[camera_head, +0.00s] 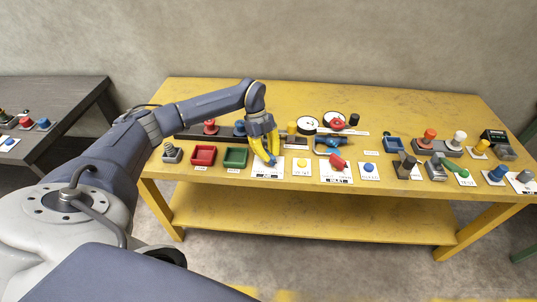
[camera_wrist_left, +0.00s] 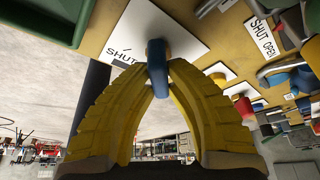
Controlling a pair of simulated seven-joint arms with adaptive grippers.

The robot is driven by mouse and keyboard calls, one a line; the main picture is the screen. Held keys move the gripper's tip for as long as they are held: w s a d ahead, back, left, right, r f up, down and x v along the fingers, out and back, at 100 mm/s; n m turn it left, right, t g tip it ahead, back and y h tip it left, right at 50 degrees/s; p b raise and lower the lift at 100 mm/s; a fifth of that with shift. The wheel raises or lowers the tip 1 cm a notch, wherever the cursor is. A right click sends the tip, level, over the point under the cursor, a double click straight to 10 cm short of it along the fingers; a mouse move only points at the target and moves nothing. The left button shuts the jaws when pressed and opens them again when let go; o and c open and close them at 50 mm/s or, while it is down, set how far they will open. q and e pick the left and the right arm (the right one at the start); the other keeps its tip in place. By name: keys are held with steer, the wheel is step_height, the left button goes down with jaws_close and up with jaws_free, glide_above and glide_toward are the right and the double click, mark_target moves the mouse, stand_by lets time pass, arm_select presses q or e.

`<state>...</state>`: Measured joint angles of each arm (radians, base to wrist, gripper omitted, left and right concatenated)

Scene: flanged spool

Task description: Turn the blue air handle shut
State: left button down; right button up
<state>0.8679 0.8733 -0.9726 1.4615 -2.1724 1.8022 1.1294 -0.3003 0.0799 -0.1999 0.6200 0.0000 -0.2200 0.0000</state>
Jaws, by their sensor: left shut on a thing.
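The blue air handle (camera_wrist_left: 157,58) stands out from a white plate (camera_wrist_left: 128,35) on the yellow table; the word SHUT is printed on the plate beside it. My left gripper (camera_head: 265,150) has yellow fingers and reaches down over this plate near the table's front edge. In the wrist view the two fingertips (camera_wrist_left: 160,76) close on the handle's end from both sides. In the head view the fingers hide most of the handle, with a bit of blue (camera_head: 271,160) showing. My right gripper is not in view.
Red (camera_head: 204,156) and green (camera_head: 236,158) trays sit left of the plate. A yellow button (camera_head: 302,163) and a red handle (camera_head: 337,163) are to the right. Gauges (camera_head: 308,125) and a blue valve stand behind. Several other controls crowd the table's right half.

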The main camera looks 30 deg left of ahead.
arm_select(q)
steer(key=shift+m, duration=0.3)
steer(key=m+g+y, duration=0.1)
steer(key=m, duration=0.2)
steer(key=shift+m, duration=0.4)
steer(key=m, duration=0.2)
steer(key=m+g+y, duration=0.1)
steer(key=m, duration=0.1)
steer(key=shift+m+g, duration=0.3)
steer(key=m+y, duration=0.2)
steer(key=m, duration=0.2)
steer(key=shift+m+y, duration=0.9)
steer(key=shift+m, duration=1.5)
steer(key=c, duration=1.3)
jaws_free()
steer(key=shift+c, duration=0.2)
